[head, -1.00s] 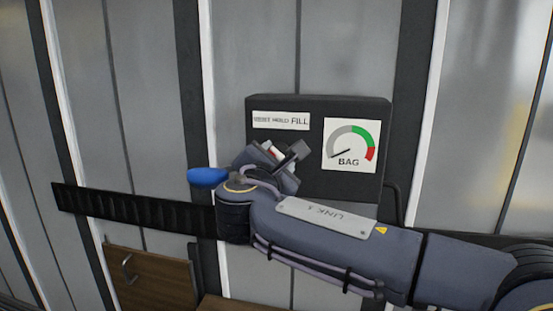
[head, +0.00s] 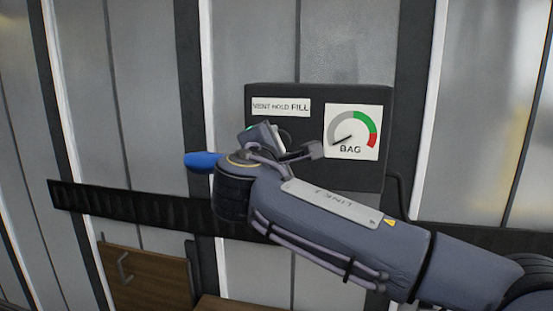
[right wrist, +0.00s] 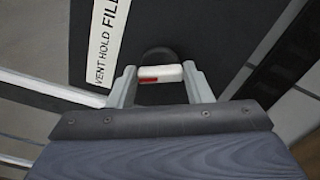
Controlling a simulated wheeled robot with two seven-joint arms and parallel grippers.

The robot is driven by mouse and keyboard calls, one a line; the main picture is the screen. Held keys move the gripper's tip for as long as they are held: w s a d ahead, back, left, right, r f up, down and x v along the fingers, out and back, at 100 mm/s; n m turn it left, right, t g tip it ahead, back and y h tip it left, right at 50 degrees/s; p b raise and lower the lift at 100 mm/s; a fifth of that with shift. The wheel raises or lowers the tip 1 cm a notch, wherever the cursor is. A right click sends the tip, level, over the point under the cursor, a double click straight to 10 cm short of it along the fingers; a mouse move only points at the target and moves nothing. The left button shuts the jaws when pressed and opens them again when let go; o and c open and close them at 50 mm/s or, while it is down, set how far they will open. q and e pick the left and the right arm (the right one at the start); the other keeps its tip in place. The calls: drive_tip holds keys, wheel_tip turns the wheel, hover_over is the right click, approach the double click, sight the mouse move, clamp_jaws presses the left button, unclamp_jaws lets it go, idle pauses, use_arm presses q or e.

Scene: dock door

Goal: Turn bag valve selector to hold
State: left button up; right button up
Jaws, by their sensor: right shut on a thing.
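The bag valve box (head: 318,92) is a black panel on the wall, with a white label (head: 281,107) reading VENT, HOLD, FILL. Its selector is a white handle with a red mark (right wrist: 160,73) on a round black hub (right wrist: 157,56), seen below the label in the right wrist view. My right gripper (right wrist: 161,76) is shut on this handle, one finger on each side. In the head view my right gripper (head: 266,140) hides most of the selector, so I cannot tell which word it points at. My left gripper is not in view.
A BAG gauge (head: 351,132) sits on the box right of the label, its needle low at the left, in the grey part. A black ribbed strip (head: 130,203) crosses the grey wall panels. A brown wooden door or panel (head: 150,278) is at the lower left.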

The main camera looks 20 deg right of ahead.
drive_tip(key=shift+f+m+b, duration=0.2)
drive_tip(key=shift+m+b, duration=1.65)
drive_tip(key=shift+m, duration=0.55)
drive_tip(key=o, duration=1)
drive_tip(key=shift+r, duration=0.1)
drive_tip(key=v, duration=0.7)
drive_tip(key=shift+s+a+b, duration=0.25)
drive_tip(key=shift+s+b, duration=0.05)
